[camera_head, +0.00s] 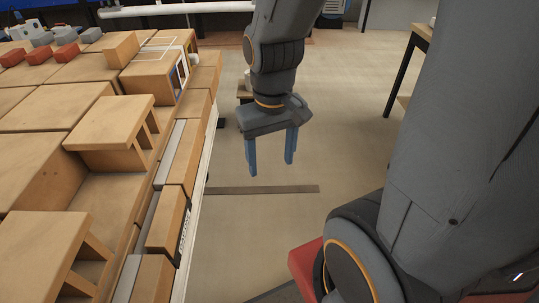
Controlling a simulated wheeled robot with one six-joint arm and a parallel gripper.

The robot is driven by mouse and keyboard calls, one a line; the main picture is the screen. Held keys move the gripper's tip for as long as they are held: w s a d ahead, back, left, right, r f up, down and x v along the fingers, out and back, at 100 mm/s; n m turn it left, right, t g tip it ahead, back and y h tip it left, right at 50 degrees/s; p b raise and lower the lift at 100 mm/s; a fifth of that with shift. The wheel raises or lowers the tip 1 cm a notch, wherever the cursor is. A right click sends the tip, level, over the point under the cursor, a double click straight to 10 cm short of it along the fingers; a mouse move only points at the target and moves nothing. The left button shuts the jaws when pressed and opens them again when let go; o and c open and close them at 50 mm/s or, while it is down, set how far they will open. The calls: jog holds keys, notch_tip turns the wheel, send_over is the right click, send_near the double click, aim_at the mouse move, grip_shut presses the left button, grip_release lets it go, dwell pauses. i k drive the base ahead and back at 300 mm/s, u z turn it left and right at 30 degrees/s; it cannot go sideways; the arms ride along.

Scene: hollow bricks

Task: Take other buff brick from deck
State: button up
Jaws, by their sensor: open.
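My gripper (271,168) hangs fingers down with its two blue fingers apart and nothing between them. It is over open floor, to the right of the deck (109,198) and clear of it. Two buff bricks with openings in their right sides are on the deck: one in the middle (109,112) and one at the near left (38,235), cut off by the picture's edge. A smaller plain buff block (121,47) sits farther back. I cannot tell which of these is the other buff brick.
Several red blocks (67,52) and grey blocks (91,35) stand at the back left. A white-framed piece (180,72) stands near the deck's far right. Long buff blocks (168,218) line its right edge. The floor (330,120) beside it is mostly clear. A table (423,31) stands at the back right.

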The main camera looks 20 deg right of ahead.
aim_at(119, 53)
jog(key=z, duration=0.45)
jog(key=i, duration=1.3)
jog(key=u, duration=0.8)
jog(key=i, duration=0.8)
jog(key=u, duration=0.75)
